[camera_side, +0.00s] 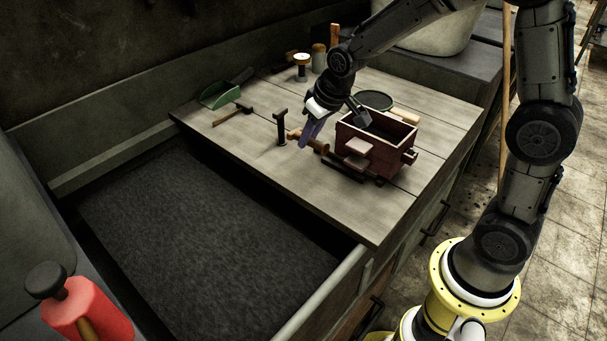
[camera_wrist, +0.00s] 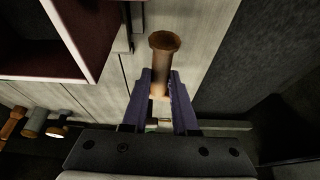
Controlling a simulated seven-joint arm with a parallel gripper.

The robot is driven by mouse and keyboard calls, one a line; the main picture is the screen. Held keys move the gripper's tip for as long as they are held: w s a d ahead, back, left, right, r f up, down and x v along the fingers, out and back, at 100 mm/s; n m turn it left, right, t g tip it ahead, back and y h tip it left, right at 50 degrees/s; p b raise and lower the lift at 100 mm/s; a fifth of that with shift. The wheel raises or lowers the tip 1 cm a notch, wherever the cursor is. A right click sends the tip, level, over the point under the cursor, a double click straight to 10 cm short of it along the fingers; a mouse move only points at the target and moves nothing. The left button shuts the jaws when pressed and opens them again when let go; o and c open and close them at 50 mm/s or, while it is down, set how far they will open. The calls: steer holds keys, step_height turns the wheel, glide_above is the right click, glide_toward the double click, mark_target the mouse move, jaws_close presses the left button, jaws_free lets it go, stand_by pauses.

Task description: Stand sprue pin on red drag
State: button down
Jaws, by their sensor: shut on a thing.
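The sprue pin (camera_wrist: 163,62) is a brown wooden rod with a flared end. In the wrist view it lies between the purple fingers of my gripper (camera_wrist: 160,100), which are shut on it. In the side view the pin (camera_side: 319,146) looks tilted well away from upright, with its flared end toward the drag, and my gripper (camera_side: 311,134) holds it just left of the drag. The red drag (camera_side: 364,154) is an open-topped box with lugs on its sides, on the wooden bench. Its wall also shows at the upper left of the wrist view (camera_wrist: 99,35). The pin is outside the drag.
A dark rammer (camera_side: 282,130) stands left of my gripper. A round sieve (camera_side: 373,100) lies behind the drag. A green scoop (camera_side: 220,96) and a small hammer (camera_side: 231,115) lie at the bench's left. A sunken sand bin (camera_side: 200,230) adjoins the bench (camera_side: 235,145).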

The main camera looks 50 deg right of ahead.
steer(key=f, duration=0.1)
steer(key=s+a+f, duration=0.1)
steer(key=f, duration=0.1)
steer(key=shift+s+a, duration=0.1)
steer(key=shift+a, duration=0.1)
stand_by(0.5)
step_height(320, 180, up, 13)
steer(key=h, duration=0.1)
glide_above(331, 122)
steer(key=s, duration=0.2)
steer(key=shift+n, duration=0.3)
steer(key=f, duration=1)
steer(key=shift+a+f, duration=0.2)
steer(key=shift+f, duration=0.2)
steer(key=shift+t, duration=0.3)
steer(key=shift+w+f, duration=0.1)
steer(key=shift+f, duration=2.15)
